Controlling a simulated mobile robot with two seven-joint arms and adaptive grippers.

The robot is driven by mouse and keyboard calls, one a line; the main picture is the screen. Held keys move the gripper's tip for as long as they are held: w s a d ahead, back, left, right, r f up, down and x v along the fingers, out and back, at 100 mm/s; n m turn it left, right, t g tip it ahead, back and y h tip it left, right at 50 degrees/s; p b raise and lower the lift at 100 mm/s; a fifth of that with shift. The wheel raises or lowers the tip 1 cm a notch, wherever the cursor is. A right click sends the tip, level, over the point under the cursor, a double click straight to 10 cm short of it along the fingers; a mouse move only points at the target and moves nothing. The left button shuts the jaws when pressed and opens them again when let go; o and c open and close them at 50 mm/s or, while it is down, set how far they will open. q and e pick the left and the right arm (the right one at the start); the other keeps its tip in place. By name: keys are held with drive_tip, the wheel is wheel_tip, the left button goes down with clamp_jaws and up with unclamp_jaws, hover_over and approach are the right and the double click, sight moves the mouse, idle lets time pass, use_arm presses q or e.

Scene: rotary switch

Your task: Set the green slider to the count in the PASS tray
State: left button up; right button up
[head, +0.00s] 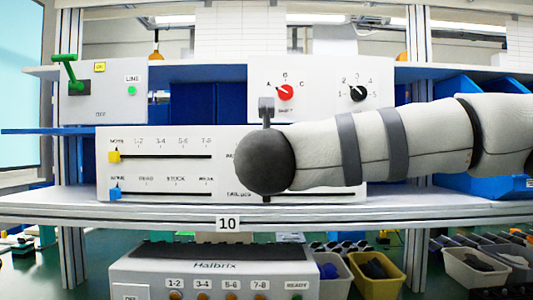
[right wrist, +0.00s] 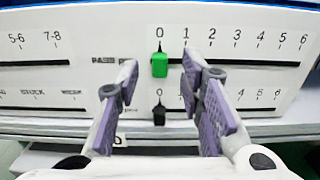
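The green slider (right wrist: 160,65) shows in the right wrist view, at the 0 mark of the upper scale, which runs from 0 to 6. My right gripper (right wrist: 159,76) is open, with one purple-padded finger to the left of the slider and one to its right; both look apart from it. In the head view my right arm and dark gripper body (head: 268,162) cover the right part of the slider panel (head: 175,170) and hide the green slider. No tray labelled PASS can be made out. My left gripper is not in view.
A black slider (right wrist: 159,112) sits at 0 on the lower scale. The panel also has a yellow slider (head: 114,156) and a blue slider (head: 115,193). Above are a red knob (head: 285,92), a black knob (head: 358,93) and a green lever (head: 68,70). Bins (head: 378,270) stand below the shelf.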

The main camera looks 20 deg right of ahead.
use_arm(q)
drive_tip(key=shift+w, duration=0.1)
use_arm(e)
drive_tip(key=shift+x, duration=1.7)
drive_tip(key=shift+c, duration=0.2)
drive_tip(key=shift+r, duration=0.1)
clamp_jaws()
